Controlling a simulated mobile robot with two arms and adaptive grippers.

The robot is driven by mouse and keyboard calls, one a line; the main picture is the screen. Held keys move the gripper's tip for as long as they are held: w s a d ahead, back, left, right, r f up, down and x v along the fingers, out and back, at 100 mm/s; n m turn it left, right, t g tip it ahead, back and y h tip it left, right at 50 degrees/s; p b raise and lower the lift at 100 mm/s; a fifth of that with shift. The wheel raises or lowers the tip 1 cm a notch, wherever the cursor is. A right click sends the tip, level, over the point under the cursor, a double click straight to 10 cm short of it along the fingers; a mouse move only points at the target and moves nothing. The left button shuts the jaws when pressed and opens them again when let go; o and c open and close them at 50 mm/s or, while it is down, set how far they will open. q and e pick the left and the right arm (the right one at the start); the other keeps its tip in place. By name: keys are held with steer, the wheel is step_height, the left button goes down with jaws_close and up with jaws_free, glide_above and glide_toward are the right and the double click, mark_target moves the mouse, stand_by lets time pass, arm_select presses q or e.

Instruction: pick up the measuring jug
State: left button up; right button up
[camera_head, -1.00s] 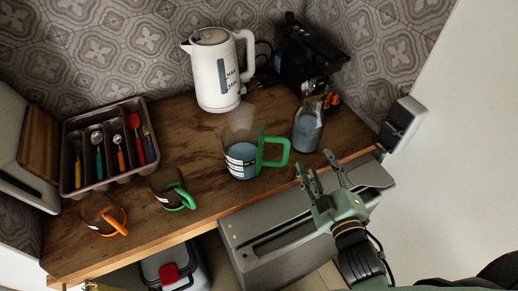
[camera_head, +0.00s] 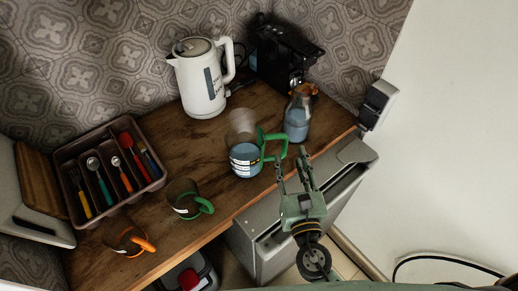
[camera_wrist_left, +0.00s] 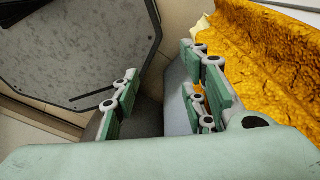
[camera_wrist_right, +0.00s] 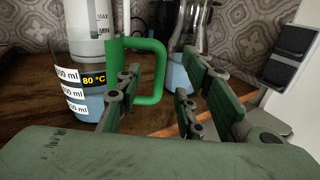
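The measuring jug (camera_head: 245,160) is clear with a green handle, white labels and blue liquid. It stands upright near the counter's front edge in the head view. In the right wrist view the jug (camera_wrist_right: 75,92) is at left, its green handle ahead of the fingers. My right gripper (camera_head: 291,170) is open and empty, its fingertips just right of the handle; the right wrist view shows its spread fingers (camera_wrist_right: 160,88). I cannot tell if they touch the handle. My left gripper (camera_wrist_left: 160,90) is open and empty in the left wrist view, away from the jug.
A white kettle (camera_head: 203,85) stands behind the jug, and a glass bottle with blue liquid (camera_head: 297,118) behind to the right. Two smaller cups, green-handled (camera_head: 187,200) and orange-handled (camera_head: 125,238), stand left. A cutlery tray (camera_head: 74,157) is farther left. A black machine (camera_head: 280,55) stands behind.

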mark_target(286, 144)
steer(key=w+p, duration=0.2)
steer(key=w, duration=0.5)
steer(key=shift+w+a, duration=0.1)
steer(key=shift+w, duration=0.15)
steer(key=shift+w+f, duration=0.2)
steer(key=shift+c, duration=0.4)
jaws_close()
